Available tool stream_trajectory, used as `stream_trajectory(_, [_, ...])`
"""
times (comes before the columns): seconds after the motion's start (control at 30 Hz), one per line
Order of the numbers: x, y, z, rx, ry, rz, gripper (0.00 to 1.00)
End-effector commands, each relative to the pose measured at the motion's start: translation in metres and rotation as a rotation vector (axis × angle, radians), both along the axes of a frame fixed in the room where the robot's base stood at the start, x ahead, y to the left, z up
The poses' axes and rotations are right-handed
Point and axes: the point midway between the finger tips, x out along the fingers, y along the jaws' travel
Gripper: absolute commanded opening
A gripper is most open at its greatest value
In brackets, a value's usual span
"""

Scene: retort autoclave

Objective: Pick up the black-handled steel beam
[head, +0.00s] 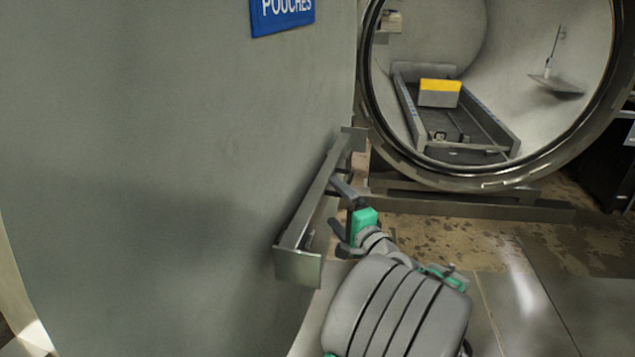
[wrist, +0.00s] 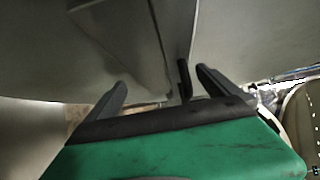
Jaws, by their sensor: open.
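A long grey steel beam (head: 312,208) with a flat plate at each end runs along the grey wall in the head view. It fills the upper middle of the wrist view (wrist: 125,48). A black handle (wrist: 184,78) shows between my gripper's fingers in the wrist view, closer to the right finger. My gripper (head: 333,203) is at the beam's right side, around its middle. Its two dark fingers (wrist: 162,90) are apart, with nothing clamped between them. I cannot tell whether a finger touches the handle. How the beam is supported is hidden.
The curved grey wall (head: 170,190) with a blue sign (head: 282,14) stands close on the left. An open round vessel (head: 440,181) at the back right holds a tray (head: 490,122) with a yellow-and-grey box (head: 439,93). The floor (head: 450,235) right of my arm is mostly clear.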

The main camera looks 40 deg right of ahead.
Motion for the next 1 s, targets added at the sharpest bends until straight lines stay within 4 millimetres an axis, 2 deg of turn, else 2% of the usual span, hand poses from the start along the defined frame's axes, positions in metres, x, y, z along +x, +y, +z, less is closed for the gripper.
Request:
stream_trajectory(0.3, [0.050, -0.017, -0.004, -0.002, 0.000, 0.007, 1.00])
stream_trajectory(0.4, [0.058, -0.021, -0.002, -0.001, -0.001, 0.003, 1.00])
stream_trajectory(0.6, [0.057, -0.023, 0.000, 0.000, -0.001, -0.001, 1.00])
stream_trajectory(1.0, [0.057, -0.023, -0.001, 0.000, 0.000, -0.002, 0.67])
